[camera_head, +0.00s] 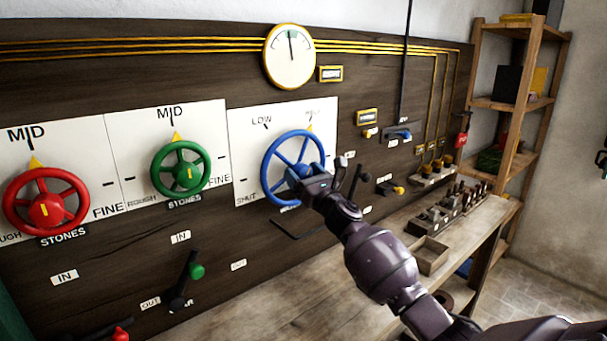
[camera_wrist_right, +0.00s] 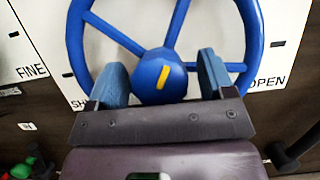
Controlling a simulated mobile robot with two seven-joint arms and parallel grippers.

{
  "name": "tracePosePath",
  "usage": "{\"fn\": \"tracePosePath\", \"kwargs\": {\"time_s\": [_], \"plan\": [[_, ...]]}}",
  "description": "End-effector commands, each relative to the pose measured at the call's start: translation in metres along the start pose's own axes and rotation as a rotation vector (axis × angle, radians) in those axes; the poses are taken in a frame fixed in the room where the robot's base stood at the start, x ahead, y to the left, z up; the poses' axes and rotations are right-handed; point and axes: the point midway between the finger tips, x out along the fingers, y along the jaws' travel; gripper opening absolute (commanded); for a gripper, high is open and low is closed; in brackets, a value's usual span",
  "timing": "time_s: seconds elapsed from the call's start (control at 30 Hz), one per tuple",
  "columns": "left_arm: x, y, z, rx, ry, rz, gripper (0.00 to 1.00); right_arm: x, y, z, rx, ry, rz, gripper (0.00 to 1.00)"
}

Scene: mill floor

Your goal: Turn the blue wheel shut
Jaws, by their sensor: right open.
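The blue wheel (camera_head: 268,168) is mounted on a white panel between the green wheel and the bench side. A SHUT label is at its lower left; in the right wrist view an OPEN label is at its lower right. My right gripper (camera_head: 316,178) is at the wheel and covers its lower right part. In the right wrist view its two fingers are apart, on either side of the blue hub (camera_wrist_right: 153,88), which bears a yellow mark. Whether they touch the hub I cannot tell. My left gripper is not in view.
A red wheel (camera_head: 47,210) and a green wheel (camera_head: 181,168) are to the left on the same board. A round gauge (camera_head: 289,57) hangs above. A green-knobbed lever (camera_head: 186,279) sits below. A wooden bench (camera_head: 300,307) and a shelf (camera_head: 515,105) are to the right.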

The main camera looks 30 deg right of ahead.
Motion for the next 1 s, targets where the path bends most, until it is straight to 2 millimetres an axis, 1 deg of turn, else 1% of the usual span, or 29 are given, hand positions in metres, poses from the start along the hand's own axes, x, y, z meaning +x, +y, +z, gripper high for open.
{"fn": "tracePosePath", "kwargs": {"time_s": [0.17, 0.27, 0.4, 0.5, 0.77, 1.0], "plan": [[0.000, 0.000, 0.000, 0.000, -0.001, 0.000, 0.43, 0.000, 0.000, 0.000, 0.000, 0.000, 0.000, 0.75], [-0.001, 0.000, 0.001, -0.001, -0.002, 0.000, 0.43, 0.000, 0.000, 0.000, 0.000, 0.000, 0.000, 0.62], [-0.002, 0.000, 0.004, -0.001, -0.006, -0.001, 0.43, 0.000, 0.000, 0.000, 0.000, 0.000, 0.000, 0.40], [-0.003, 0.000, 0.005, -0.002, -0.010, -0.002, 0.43, 0.000, 0.000, 0.000, 0.000, 0.000, 0.000, 0.27], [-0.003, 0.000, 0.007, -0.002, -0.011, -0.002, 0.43, 0.000, 0.000, 0.000, -0.029, 0.000, 0.012, 0.27], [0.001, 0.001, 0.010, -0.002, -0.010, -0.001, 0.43, -0.001, -0.001, -0.001, -0.145, -0.001, 0.058, 0.27]]}}
